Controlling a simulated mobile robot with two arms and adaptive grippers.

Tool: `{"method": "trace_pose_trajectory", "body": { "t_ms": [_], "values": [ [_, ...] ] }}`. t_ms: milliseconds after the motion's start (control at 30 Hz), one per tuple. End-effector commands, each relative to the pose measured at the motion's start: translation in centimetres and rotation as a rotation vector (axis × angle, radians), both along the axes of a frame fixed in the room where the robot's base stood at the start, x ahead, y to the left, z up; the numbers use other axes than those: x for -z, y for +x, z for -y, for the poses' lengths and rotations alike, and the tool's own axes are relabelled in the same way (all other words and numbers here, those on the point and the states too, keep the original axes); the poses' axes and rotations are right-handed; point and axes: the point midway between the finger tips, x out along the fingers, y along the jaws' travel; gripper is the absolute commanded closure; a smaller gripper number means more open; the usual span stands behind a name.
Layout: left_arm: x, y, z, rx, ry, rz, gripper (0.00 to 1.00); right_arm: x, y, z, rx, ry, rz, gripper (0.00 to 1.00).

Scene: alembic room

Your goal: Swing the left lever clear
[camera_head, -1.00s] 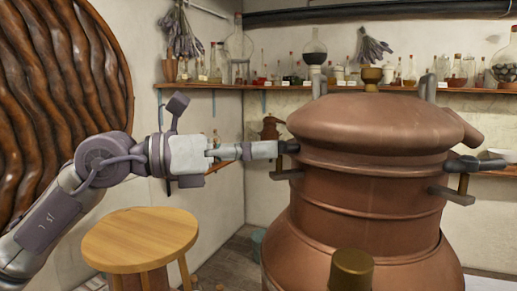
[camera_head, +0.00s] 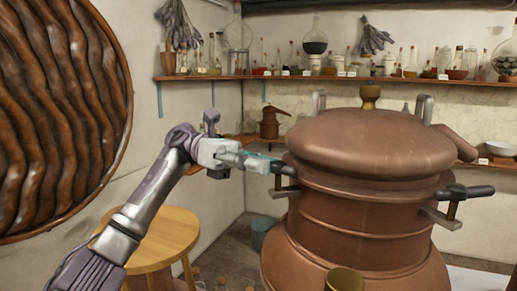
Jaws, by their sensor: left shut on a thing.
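The copper alembic (camera_head: 365,142) stands at centre right with a domed lid. The left lever (camera_head: 284,169), a dark handle by a metal bracket (camera_head: 286,191), sticks out leftward from the pot's left side just below the dome. My left gripper (camera_head: 268,165) is shut on the left lever's outer end, and its fingers hide part of the handle. My left arm reaches up to it from the lower left. The right lever (camera_head: 469,191), also dark, points right from the pot's other side above its own bracket. My right gripper is out of view.
A round wooden stool (camera_head: 165,236) stands below my left arm. A large ribbed brown disc (camera_head: 60,115) is at the left. A shelf (camera_head: 200,78) of glassware and jars runs along the walls. A small copper still (camera_head: 269,124) sits behind the gripper. A brass cap (camera_head: 345,281) is at the bottom.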

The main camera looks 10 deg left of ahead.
Motion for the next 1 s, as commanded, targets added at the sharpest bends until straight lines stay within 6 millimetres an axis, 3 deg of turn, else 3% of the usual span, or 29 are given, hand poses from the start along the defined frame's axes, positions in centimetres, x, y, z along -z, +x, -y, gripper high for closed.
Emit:
{"method": "trace_pose_trajectory", "body": {
  "t_ms": [100, 400, 1000],
  "values": [
    [-0.7, 0.4, 0.2, 0.084, 0.002, -0.002, 1.0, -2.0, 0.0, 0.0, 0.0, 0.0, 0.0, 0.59],
    [-0.4, 0.7, 0.5, 0.23, 0.003, -0.001, 1.0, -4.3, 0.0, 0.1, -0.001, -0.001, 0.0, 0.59],
    [0.0, 0.8, 0.5, 0.28, 0.004, 0.001, 1.0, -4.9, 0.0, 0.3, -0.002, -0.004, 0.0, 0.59]
  ]
}}
